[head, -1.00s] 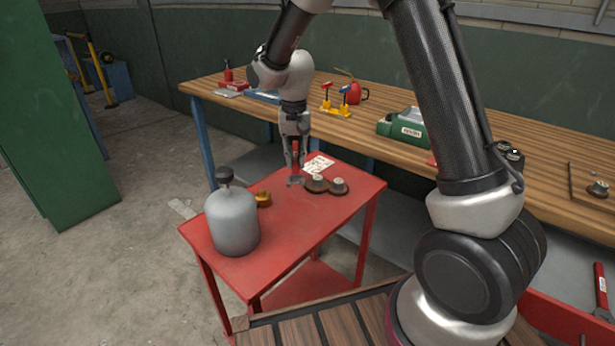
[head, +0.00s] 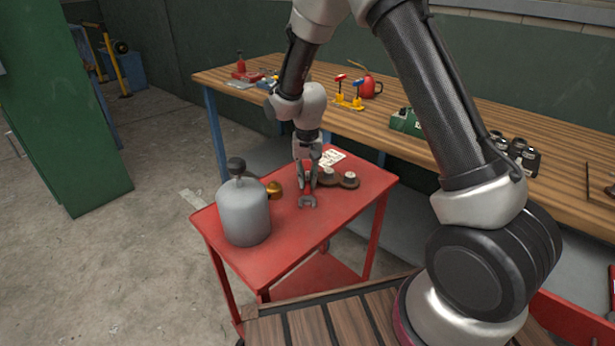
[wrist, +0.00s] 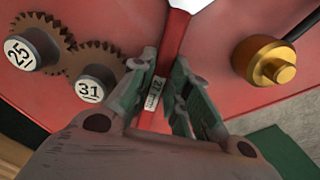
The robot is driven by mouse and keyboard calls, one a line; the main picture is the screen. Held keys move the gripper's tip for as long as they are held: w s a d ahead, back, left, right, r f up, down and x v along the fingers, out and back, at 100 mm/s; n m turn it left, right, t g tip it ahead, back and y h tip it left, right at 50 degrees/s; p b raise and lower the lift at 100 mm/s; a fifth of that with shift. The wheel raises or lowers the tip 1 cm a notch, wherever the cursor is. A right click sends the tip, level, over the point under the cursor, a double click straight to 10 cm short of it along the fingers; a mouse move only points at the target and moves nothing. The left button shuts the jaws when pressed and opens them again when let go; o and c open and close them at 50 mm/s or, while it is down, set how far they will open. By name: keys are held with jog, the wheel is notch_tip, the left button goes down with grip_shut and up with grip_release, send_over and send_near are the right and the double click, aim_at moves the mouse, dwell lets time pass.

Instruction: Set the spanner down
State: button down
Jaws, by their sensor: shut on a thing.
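The spanner has a grey open-ended head (head: 307,202) and a red handle. My gripper (head: 307,180) is shut on the handle, above the red cart top (head: 275,240). The spanner's head points down, close to the cart top; I cannot tell whether it touches. In the wrist view, the spanner's red handle (wrist: 172,42) runs between the two fingers of my gripper (wrist: 165,78). A small "27" label shows on the handle, and the grey head is cut off at the top edge.
A grey canister (head: 243,212) with a black cap and a brass piece (head: 274,190) stand left of the spanner. The cart's front right is clear. A wooden workbench (head: 455,130) stands behind.

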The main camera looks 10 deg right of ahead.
aim_at(307, 180)
jog(key=c, duration=1.6)
grip_release()
jog(key=shift+c, duration=0.2)
jog(key=s+d+r+t, duration=0.1)
jog(key=s+d+r, duration=0.15)
jog(key=r, duration=0.75)
jog(key=s+d+r, duration=0.2)
jog(key=d+r, duration=0.2)
jog(key=r, duration=0.7)
jog(key=s+d+r+n+t, duration=0.1)
jog(key=s+d, duration=0.3)
jog(key=s, duration=0.4)
jog(key=s+d+r+n+t, duration=0.1)
jog(key=s+d+r, duration=0.3)
jog(key=s, duration=0.5)
jog(key=s+d+r+t, duration=0.1)
jog(key=s+d+r, duration=0.2)
jog(key=s, duration=0.5)
jog(key=shift+s+d+n, duration=0.35)
jog(key=shift+d+n, duration=0.05)
jog(key=shift+d, duration=0.2)
